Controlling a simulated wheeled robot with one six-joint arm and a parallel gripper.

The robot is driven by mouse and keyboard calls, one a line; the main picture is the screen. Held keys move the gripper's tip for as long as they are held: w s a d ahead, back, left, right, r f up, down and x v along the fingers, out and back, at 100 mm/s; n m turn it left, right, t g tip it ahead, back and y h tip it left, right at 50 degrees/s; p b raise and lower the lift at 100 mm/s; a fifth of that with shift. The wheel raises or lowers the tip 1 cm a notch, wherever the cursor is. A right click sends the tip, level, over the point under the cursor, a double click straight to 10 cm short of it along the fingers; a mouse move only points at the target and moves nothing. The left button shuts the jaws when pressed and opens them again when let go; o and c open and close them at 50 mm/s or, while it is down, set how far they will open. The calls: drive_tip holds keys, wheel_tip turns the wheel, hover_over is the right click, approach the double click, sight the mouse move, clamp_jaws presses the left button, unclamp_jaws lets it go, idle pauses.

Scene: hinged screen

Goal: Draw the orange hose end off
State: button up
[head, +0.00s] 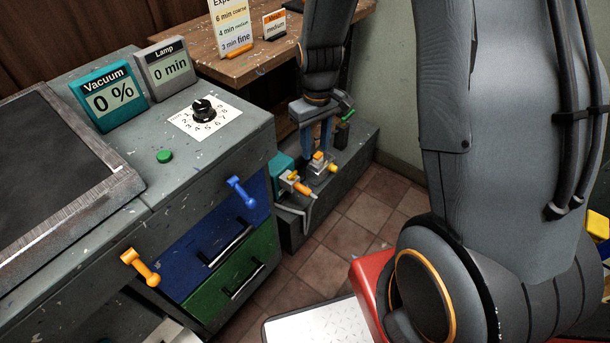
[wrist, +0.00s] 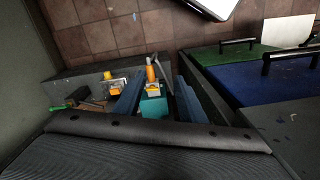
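The orange hose end (head: 302,189) sits at the front of a small teal box (head: 282,166) low on a grey ledge, with a pale hose below it. In the wrist view the orange hose end (wrist: 151,74) points away from the teal box (wrist: 153,104). My gripper (head: 316,148) reaches down over the ledge with its blue fingers apart. In the wrist view my gripper (wrist: 158,88) has one finger on each side of the teal box, with nothing visibly clamped. I cannot tell whether a finger touches anything.
A second fitting (head: 321,162) with orange and yellow parts stands close beside the teal box. A green-handled item (head: 345,114) lies behind it. The workbench with blue (head: 215,238) and green drawers is to the left. Tiled floor (head: 345,222) is open in front of the ledge.

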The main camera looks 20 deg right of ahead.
sight(306, 189)
drive_tip(key=w+f+n, duration=0.1)
drive_tip(key=w+f, duration=0.1)
drive_tip(key=f, duration=0.4)
drive_tip(key=w+f+n+b, duration=0.1)
drive_tip(key=w+f, duration=0.2)
drive_tip(key=f, duration=0.4)
drive_tip(key=w+f+n+b, duration=0.1)
drive_tip(key=w+f, duration=0.2)
drive_tip(key=f, duration=0.4)
drive_tip(key=shift+w+f, duration=0.15)
drive_tip(key=shift+f, duration=0.05)
wheel_tip(306, 189, down, 9)
drive_tip(key=b, duration=0.5)
drive_tip(key=shift+w+r, duration=0.1)
drive_tip(key=shift+r, duration=0.25)
clamp_jaws()
drive_tip(key=shift+s+d, duration=0.3)
drive_tip(key=shift+s, duration=0.05)
drive_tip(key=shift+s+d+p, duration=0.7)
drive_tip(key=shift+s+d, duration=0.1)
drive_tip(key=shift+s, duration=0.35)
drive_tip(key=shift+s+d+p, duration=0.7)
drive_tip(key=shift+s+d, duration=0.1)
drive_tip(key=shift+s, duration=0.3)
